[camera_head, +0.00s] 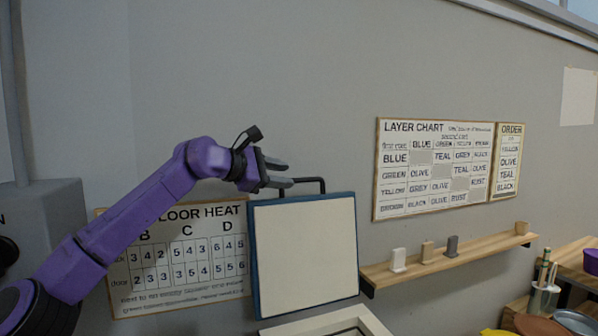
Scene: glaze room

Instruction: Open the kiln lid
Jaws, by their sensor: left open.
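The kiln lid (305,250) stands raised and near upright, with its pale inner face toward me and a blue edge around it. A black bar handle (310,180) sticks up at its top edge. Below the lid, the pale rim of the kiln (300,330) shows at the bottom of the view; the rest of the kiln is out of frame. My left gripper (284,173) is open at the left end of the handle, its fingers pointing right. I cannot tell whether the fingers touch the handle. My right gripper is not in view.
A floor heat chart (180,262) hangs behind my left arm and the lid. A layer chart (432,168) hangs on the wall at right. Below it a wooden shelf (480,252) holds small white, tan and grey pieces. A table with dishes is at far right.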

